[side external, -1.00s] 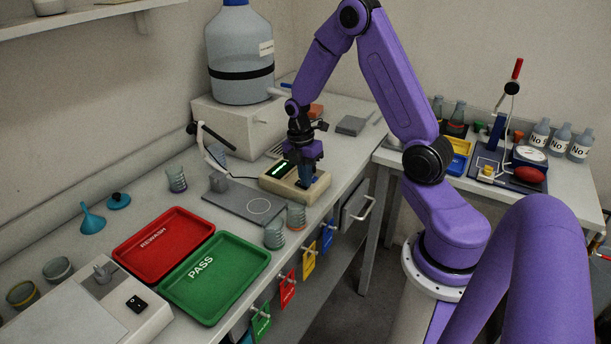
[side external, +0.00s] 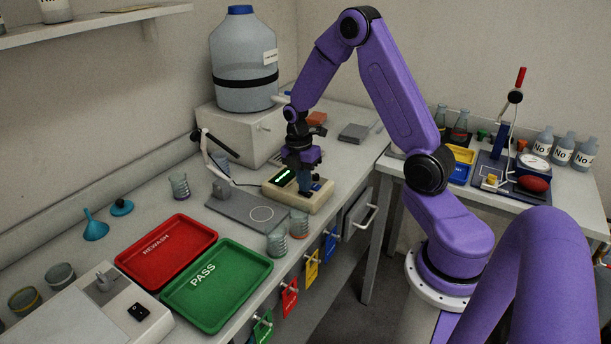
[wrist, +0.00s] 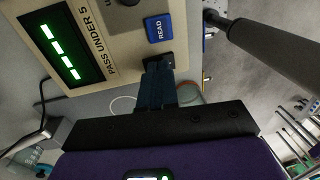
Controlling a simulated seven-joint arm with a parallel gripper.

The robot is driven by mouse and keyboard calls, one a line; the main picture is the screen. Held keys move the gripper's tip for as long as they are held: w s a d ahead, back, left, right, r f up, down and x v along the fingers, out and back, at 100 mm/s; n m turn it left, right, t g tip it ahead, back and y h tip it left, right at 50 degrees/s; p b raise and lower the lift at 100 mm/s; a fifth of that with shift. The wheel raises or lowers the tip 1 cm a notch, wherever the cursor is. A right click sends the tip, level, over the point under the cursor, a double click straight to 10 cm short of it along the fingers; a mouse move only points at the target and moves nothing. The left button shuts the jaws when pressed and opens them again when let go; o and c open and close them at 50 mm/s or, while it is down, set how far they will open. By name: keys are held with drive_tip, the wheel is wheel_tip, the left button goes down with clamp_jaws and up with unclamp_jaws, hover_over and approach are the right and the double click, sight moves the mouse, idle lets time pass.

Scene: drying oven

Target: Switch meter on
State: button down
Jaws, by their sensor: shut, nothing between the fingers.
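The meter is a beige box (side external: 312,202) on the bench with a lit green display (side external: 285,177). In the wrist view its panel (wrist: 112,20) reads "PASS UNDER 5", and the display (wrist: 62,48) shows green dashes. A blue READ button (wrist: 158,28) sits on the panel, with a dark switch (wrist: 152,63) below it. My gripper (wrist: 157,72) is shut and empty, its blue fingertips at the dark switch and partly hiding it. I cannot tell if they touch it. In the side view my gripper (side external: 305,190) points down over the meter.
A grey plate (side external: 240,208) with a white ring lies left of the meter, and glass beakers (side external: 298,225) stand in front. Red (side external: 165,250) and green (side external: 220,290) trays lie farther left. A large bottle (side external: 243,65) stands on a white box behind.

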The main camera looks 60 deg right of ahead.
sight(309, 194)
wheel_tip(309, 194, up, 14)
drive_tip(key=s, duration=0.1)
drive_tip(key=shift+s, duration=0.35)
drive_tip(key=shift+a, duration=0.1)
